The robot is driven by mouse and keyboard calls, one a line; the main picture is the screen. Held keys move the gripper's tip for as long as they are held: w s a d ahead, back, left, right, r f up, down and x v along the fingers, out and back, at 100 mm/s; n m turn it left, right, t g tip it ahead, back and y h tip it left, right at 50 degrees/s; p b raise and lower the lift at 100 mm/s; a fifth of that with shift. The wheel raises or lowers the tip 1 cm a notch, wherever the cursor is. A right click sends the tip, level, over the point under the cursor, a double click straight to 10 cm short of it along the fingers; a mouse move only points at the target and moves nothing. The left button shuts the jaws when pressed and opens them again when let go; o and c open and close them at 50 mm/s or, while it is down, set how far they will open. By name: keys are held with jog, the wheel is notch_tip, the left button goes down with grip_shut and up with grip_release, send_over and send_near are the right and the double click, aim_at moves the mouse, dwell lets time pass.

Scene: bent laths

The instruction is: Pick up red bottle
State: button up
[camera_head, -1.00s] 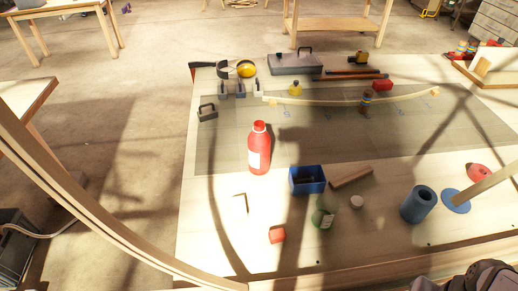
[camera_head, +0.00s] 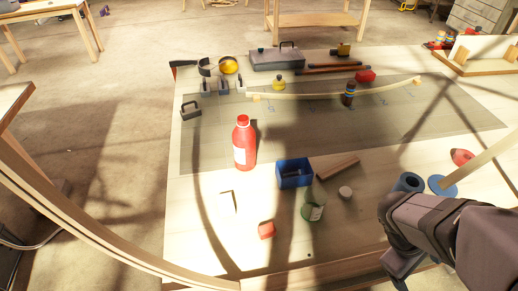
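The red bottle (camera_head: 244,143) stands upright on the wooden table, a little left of the middle of the view, at the edge of the grey mat. It has a red cap and a pale label. My gripper (camera_head: 398,268) is at the lower right, over the table's front right part, well apart from the bottle. It is dark and partly cut off by the bottom of the frame, so whether its fingers are open or shut is unclear.
A blue cylinder (camera_head: 408,182) is partly hidden by my arm. A bent lath (camera_head: 320,96) lies behind.

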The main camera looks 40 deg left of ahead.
jog(key=w+a+r+n+t+b, duration=0.1)
jog(key=w+a+r+n+t, duration=0.2)
jog(key=w+a+n+t, duration=0.5)
notch_tip(320, 180, up, 4)
jog(key=n+t+y+b, duration=0.4)
jog(key=n+t+y, duration=0.3)
jog(key=n+y, duration=0.9)
send_over(244, 151)
jog(key=s+d, duration=0.4)
jog(key=n+h, duration=0.3)
jog(key=f+b, duration=0.1)
jog(key=a+f+n+g+y, duration=0.1)
jog(key=f, duration=0.1)
jog(key=a+f+y+b, duration=0.1)
jog(key=f, duration=0.1)
jog(key=shift+w+a+f+n+g+b, duration=0.2)
jog(key=shift+w+n+g+b, duration=0.1)
jog(key=shift+n, duration=0.1)
jog(key=shift+w+a+r+p, duration=0.15)
jog(key=shift+w+a+p, duration=0.15)
jog(key=shift+w, duration=0.25)
jog(key=shift+p+x, duration=1.25)
jog(key=shift+x, duration=1.8)
